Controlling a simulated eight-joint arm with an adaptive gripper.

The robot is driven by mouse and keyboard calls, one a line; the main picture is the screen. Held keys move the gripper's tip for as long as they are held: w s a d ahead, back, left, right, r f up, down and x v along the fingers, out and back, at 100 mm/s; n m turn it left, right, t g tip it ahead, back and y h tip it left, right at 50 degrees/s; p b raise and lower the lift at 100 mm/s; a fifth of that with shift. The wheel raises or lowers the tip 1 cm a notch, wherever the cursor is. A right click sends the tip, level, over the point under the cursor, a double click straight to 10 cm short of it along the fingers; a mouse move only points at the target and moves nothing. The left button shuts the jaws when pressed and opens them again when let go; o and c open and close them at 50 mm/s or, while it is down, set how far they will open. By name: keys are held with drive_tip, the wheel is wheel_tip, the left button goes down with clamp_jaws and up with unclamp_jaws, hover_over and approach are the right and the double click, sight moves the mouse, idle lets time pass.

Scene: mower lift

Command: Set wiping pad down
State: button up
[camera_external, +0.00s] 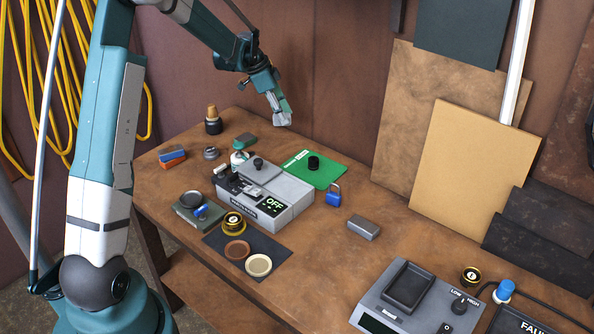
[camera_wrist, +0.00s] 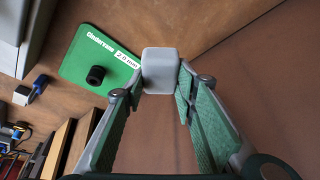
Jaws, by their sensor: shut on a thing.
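My gripper (camera_external: 279,108) is raised above the back of the table, near the wall and behind the green plate. It is shut on a light grey, rounded block, which I take to be the wiping pad (camera_external: 283,119). In the wrist view, the pad (camera_wrist: 161,71) sits between the fingertips of my gripper (camera_wrist: 161,82), apart from the surfaces behind it. The pad's underside is hidden from the wrist camera. The brown table (camera_external: 402,245) lies below.
A blue padlock (camera_external: 333,196) and grey box (camera_external: 363,227) are to the right. Panels (camera_external: 474,160) lean on the wall. Some tabletop is free around the grey box.

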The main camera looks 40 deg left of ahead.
drive_tip(key=shift+f, duration=3)
drive_tip(key=shift+f, duration=1.85)
drive_tip(key=shift+f+b, duration=0.15)
drive_tip(key=shift+b, duration=0.25)
drive_tip(key=o, duration=0.8)
drive_tip(key=shift+o, duration=0.3)
drive_tip(key=v, duration=1.2)
drive_tip(key=shift+p, duration=0.45)
